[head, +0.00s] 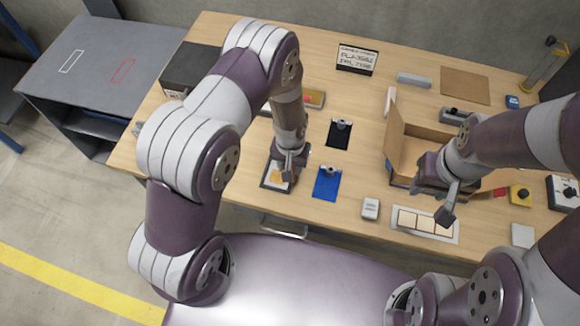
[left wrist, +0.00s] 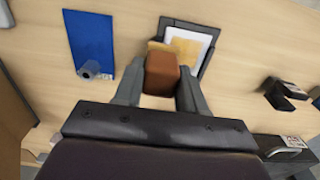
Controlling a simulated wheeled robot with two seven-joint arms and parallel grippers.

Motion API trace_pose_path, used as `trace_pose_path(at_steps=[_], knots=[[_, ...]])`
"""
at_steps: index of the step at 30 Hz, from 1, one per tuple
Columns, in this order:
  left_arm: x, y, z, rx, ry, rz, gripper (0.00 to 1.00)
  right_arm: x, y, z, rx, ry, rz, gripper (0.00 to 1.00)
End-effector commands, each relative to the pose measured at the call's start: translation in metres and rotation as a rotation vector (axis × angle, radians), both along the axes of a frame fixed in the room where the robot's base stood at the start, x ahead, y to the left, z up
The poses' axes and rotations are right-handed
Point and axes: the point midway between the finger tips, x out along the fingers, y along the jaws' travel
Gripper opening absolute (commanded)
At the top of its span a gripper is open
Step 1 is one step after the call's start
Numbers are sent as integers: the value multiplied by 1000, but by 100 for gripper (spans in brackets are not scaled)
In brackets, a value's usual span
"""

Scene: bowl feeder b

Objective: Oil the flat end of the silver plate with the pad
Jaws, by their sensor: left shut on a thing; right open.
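My left gripper (head: 288,160) reaches down at the near middle of the table and hides part of what it holds. In the left wrist view, the left gripper (left wrist: 160,85) is shut on a brown block-like pad (left wrist: 161,73) with a yellowish edge at its far side. The silver plate (left wrist: 204,40) lies in a dark-framed holder (left wrist: 211,56) just beyond the pad; an orange-yellow patch shows on the plate. I cannot tell whether pad and plate touch. The holder also shows in the head view (head: 267,184). My right gripper (head: 447,203) is open, near the cardboard box.
A blue mat (head: 325,190) with a small metal part lies right of the holder; a black mat (head: 336,141) lies behind. An open cardboard box (head: 400,140) and a white tray (head: 452,238) with several beige squares are at the right. A small white box (head: 370,208) stands between.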

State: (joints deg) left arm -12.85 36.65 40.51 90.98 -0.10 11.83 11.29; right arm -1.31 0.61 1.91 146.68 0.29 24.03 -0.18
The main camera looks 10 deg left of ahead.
Motion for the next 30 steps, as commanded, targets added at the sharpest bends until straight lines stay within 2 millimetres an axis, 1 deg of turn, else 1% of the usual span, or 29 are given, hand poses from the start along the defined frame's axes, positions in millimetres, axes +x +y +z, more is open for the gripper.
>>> trace_pose_path(at_steps=[1, 12, 16, 30], knots=[[1, 0, 8, 0, -1, 1, 0, 0, 0, 7, 0, 0, 0, 43], [7, 3, 39, 0, 0, 0, 0, 0, 0, 30, 0, 0, 0, 43], [8, 3, 42, 0, 0, 0, 0, 0, 0, 31, 0, 0, 0, 43], [8, 3, 41, 0, 0, 0, 0, 0, 0, 30, 0, 0, 0, 43]])
